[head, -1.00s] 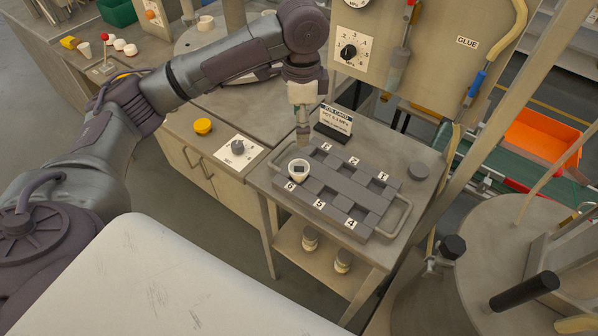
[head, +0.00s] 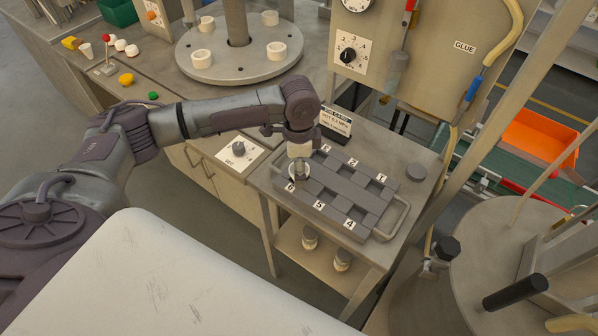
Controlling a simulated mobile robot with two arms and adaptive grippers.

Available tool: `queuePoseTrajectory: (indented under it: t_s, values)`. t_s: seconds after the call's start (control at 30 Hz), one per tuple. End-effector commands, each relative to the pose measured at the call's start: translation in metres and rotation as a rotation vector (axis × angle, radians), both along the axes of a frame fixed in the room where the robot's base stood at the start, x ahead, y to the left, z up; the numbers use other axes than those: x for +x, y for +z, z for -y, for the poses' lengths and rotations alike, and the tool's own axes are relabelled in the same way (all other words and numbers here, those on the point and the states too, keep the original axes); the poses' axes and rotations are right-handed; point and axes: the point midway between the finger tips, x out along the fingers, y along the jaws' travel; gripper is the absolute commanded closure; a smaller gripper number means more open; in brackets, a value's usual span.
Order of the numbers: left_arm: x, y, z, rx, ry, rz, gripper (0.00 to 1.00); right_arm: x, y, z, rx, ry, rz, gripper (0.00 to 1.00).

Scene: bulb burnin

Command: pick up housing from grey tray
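The grey tray (head: 338,187) lies on a small bench, with numbered slots along its edges. My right gripper is out of view.
A job card (head: 335,123) stands behind the tray, close to my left wrist. A panel with a dial (head: 348,55) rises behind. A round turntable (head: 238,60) with white cups stands back left.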

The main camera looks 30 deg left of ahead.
Motion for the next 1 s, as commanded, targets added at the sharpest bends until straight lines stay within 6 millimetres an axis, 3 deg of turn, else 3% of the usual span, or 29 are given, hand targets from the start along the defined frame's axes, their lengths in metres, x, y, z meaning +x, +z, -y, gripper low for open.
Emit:
queuePoseTrajectory:
  t_s: [0.2,0.5,0.83,1.0]
  values:
    - [0.0,0.0,0.0,0.001,0.0,0.001,0.2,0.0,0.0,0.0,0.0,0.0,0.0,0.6]
    - [0.0,0.0,0.0,0.001,0.0,0.001,0.7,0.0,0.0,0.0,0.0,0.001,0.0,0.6]
    - [0.0,0.002,0.0,0.0,0.0,0.001,0.72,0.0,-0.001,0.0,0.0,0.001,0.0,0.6]
    - [0.001,0.014,0.0,0.0,0.0,0.005,0.72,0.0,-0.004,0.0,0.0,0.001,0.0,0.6]
